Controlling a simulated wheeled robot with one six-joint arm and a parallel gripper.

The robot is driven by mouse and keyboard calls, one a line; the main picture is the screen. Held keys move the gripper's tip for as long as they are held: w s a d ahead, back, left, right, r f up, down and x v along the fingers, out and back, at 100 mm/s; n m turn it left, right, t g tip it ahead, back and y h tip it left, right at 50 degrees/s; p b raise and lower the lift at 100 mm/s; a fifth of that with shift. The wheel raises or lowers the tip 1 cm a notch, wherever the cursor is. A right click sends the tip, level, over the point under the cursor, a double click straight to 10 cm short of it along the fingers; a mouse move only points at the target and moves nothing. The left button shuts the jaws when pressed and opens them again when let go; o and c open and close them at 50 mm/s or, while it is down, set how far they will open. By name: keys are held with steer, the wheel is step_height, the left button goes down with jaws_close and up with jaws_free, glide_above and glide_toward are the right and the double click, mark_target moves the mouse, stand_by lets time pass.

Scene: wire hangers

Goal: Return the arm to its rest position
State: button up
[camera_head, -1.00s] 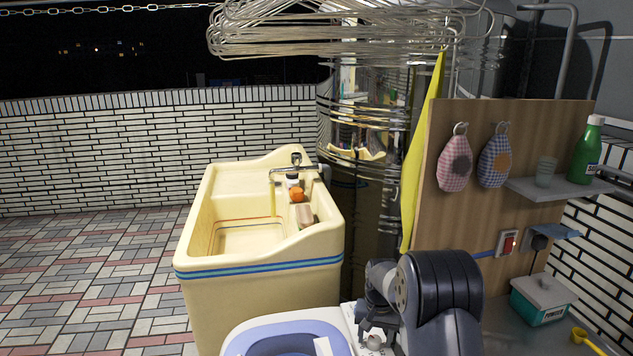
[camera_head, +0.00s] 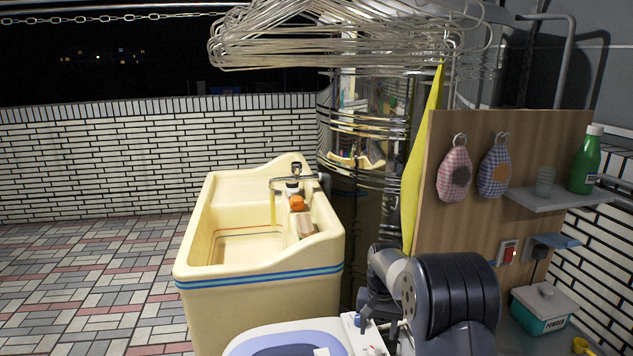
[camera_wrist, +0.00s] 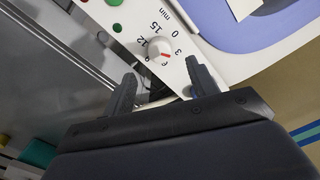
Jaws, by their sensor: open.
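My arm is folded low at the bottom centre-right of the head view, with its large dark joint in front. My gripper (camera_head: 368,318) is small and partly hidden there, just above the white control panel (camera_head: 356,328). In the wrist view my gripper (camera_wrist: 161,74) is open, its two dark fingers spread apart with nothing between them. Beyond the fingertips is a white dial (camera_wrist: 160,51) with a red pointer and minute numbers, on the same panel. I cannot tell the exact gap between the fingertips and the panel.
A cream sink (camera_head: 258,274) stands left of my arm. Wire hangers (camera_head: 340,45) hang above. A wooden board (camera_head: 515,150) holds two mitts and a shelf (camera_head: 560,197) on the right. A teal powder box (camera_head: 543,309) sits low right. The tiled floor (camera_head: 80,285) at left is clear.

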mark_target(375, 349)
step_height(375, 349, down, 7)
steer(key=shift+s+f, duration=0.1)
steer(key=shift+n+b, duration=0.3)
steer(key=n+b, duration=0.1)
steer(key=n, duration=0.3)
steer(key=shift+n, duration=0.4)
steer(key=n+b, duration=0.2)
steer(key=n, duration=0.4)
step_height(375, 349, up, 11)
steer(key=p, duration=0.1)
steer(key=shift+n, duration=0.3)
